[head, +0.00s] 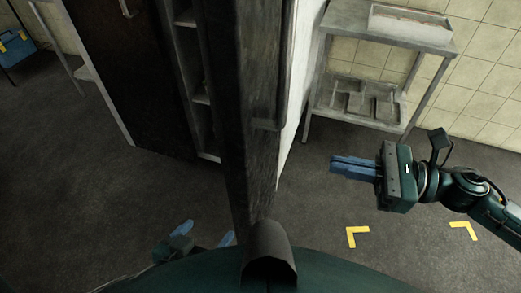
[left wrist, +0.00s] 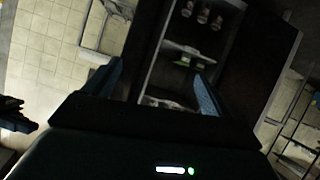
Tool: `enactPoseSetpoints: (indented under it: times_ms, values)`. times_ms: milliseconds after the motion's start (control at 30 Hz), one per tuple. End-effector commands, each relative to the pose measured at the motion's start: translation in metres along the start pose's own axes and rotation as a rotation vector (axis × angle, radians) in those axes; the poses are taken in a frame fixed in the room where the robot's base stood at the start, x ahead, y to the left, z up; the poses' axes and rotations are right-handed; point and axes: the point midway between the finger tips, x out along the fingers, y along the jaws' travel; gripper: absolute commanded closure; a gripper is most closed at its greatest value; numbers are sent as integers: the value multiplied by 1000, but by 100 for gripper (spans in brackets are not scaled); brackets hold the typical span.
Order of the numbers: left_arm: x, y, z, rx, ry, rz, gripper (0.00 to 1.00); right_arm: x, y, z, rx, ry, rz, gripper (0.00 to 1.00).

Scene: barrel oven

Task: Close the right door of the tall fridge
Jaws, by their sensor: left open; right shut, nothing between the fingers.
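The tall fridge fills the upper left of the head view. Its left door (head: 115,70) is a dark closed panel. Its right door (head: 243,110) stands open, nearly edge-on, reaching toward me, with shelves (head: 197,80) visible left of it. My left gripper (head: 205,241) is low in the head view, left of the door's near end, open and empty, partly hidden by my body. In the left wrist view its fingers (left wrist: 158,85) are spread before the fridge interior (left wrist: 190,50); contact with the door cannot be told. My right gripper (head: 333,166) is shut and empty, right of the door.
A metal table (head: 345,22) with a pale tray (head: 410,27) stands against the tiled wall at upper right. Yellow corner marks (head: 355,237) lie on the floor. A blue box (head: 15,47) is at far left.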

Motion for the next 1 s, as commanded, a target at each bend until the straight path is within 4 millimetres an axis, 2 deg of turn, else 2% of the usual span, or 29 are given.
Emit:
enactPoseSetpoints:
  times_ms: [167,500,700,833,1000]
  values:
    - [-5,4,-5,2,-4,2,16,17,0,4,-7,-3,5,100]
    - [-15,7,-18,41,-23,-8,16,87,0,8,-3,-6,3,100]
    - [-17,7,-20,67,-42,-15,16,121,0,5,-2,-3,2,100]
    - [-18,6,-22,80,-43,-16,16,133,0,4,-1,-3,1,100]
    - [-18,4,-22,92,-44,-18,16,139,0,1,-1,-1,0,100]
